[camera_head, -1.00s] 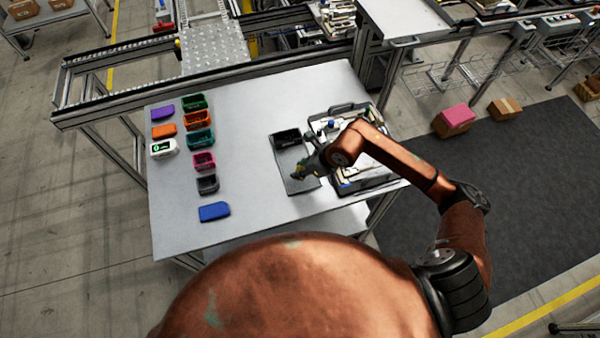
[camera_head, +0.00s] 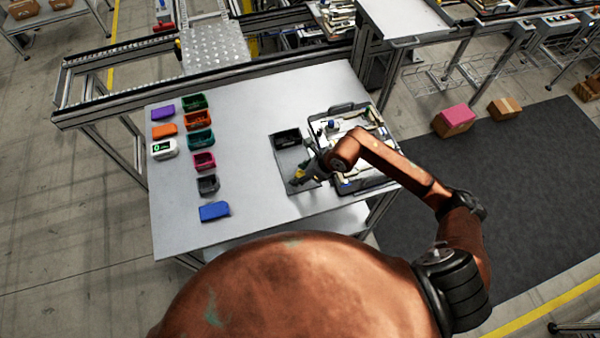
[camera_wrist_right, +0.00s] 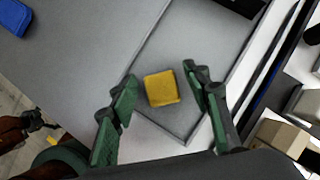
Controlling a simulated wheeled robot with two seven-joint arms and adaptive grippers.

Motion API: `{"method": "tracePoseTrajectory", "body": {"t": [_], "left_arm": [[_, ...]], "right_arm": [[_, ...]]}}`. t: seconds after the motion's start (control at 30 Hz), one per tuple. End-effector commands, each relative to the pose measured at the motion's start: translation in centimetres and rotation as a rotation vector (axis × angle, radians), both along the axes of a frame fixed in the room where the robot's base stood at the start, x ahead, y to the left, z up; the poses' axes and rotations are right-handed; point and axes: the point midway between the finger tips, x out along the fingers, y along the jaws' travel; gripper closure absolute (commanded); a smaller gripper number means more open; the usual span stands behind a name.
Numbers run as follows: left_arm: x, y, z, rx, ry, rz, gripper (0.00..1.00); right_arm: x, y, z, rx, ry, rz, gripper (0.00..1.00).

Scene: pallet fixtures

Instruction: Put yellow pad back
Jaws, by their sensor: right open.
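The yellow pad (camera_wrist_right: 161,88) is a small rounded square. It lies flat on the grey tray (camera_wrist_right: 155,45) in the right wrist view. My right gripper (camera_wrist_right: 161,82) is open, with one green finger on each side of the pad and visible gaps between. In the head view my right gripper (camera_head: 304,173) is over the front part of the grey tray (camera_head: 291,155) and hides some of it. A small copper and black part of what looks like my left arm shows at the left edge of the right wrist view; its jaw state is unclear.
A black bin (camera_head: 286,138) stands at the tray's back. A cluttered dark-rimmed tray (camera_head: 345,107) is to its right. Several coloured bins and pads, including a blue pad (camera_head: 214,211), stand at the table's left. The table (camera_head: 245,150) between is clear.

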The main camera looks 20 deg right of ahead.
Motion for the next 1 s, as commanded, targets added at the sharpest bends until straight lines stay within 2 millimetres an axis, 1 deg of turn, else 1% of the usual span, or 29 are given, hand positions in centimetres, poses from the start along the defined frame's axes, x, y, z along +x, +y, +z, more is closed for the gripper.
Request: {"method": "tracePoseTrajectory", "body": {"t": [0.17,0.27,0.5,0.7,0.83,1.0], "left_arm": [[0.0,0.0,0.0,0.000,-0.001,0.000,0.11],[0.0,0.0,0.0,0.000,-0.001,0.000,0.11],[0.0,0.0,-0.1,0.000,0.000,0.000,0.11],[0.0,0.0,-0.2,0.000,0.000,0.000,0.11],[0.0,0.0,-0.3,0.000,0.000,0.000,0.11],[0.0,0.0,-0.3,0.000,0.000,0.000,0.11]], "right_arm": [[-0.3,-0.5,1.0,-0.002,-0.001,0.000,0.56],[-0.9,-1.2,2.5,-0.002,-0.003,0.000,0.56],[-2.8,-3.2,6.8,-0.004,-0.003,0.000,0.56],[-3.9,-4.3,9.3,-0.002,-0.002,0.000,0.56],[-4.2,-4.6,10.1,-0.002,0.000,0.000,0.56],[-4.3,-4.6,10.3,-0.001,0.001,0.000,0.56]]}}
